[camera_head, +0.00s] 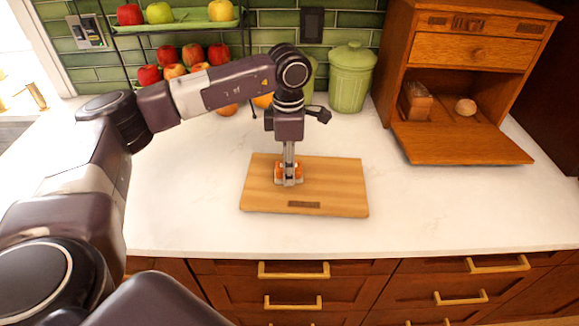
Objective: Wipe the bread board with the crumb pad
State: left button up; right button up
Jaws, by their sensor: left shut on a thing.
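The bread board (335,187) is a light wooden rectangle lying flat on the white counter, with a dark slot-like mark near its front edge. My left gripper (289,180) points straight down over the left-middle part of the board. It is shut on the crumb pad (279,170), a small orange block with a pale lower part, at the board's surface. The fingers hide part of the pad, and I cannot tell whether it presses on the wood. My right gripper is not in view.
A wooden bread box (470,55) with its flap down (460,143) holds a loaf and a roll at the right. Green canisters (350,80) and a fruit rack (180,25) stand at the back. The counter (430,215) right of the board is clear.

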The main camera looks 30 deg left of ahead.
pick_arm(q)
notch_tip(320, 180, up, 2)
jog(key=shift+r, duration=0.1)
jog(key=shift+w+d+r+p, duration=0.1)
jog(key=shift+d+r+p, duration=0.1)
jog(key=shift+r+p, duration=0.35)
jog(key=shift+w+d+r+p, duration=0.1)
jog(key=shift+d+r+p, duration=0.1)
jog(key=shift+r+p, duration=0.35)
jog(key=shift+s+a+r+p, duration=0.15)
jog(key=shift+r+p, duration=0.15)
jog(key=shift+r, duration=0.3)
jog(key=shift+w+a+r+p, duration=0.1)
jog(key=shift+r+p, duration=0.15)
jog(key=shift+r, duration=0.35)
jog(key=shift+d+r+p, duration=0.1)
jog(key=shift+r+p, duration=0.2)
jog(key=shift+r, duration=0.25)
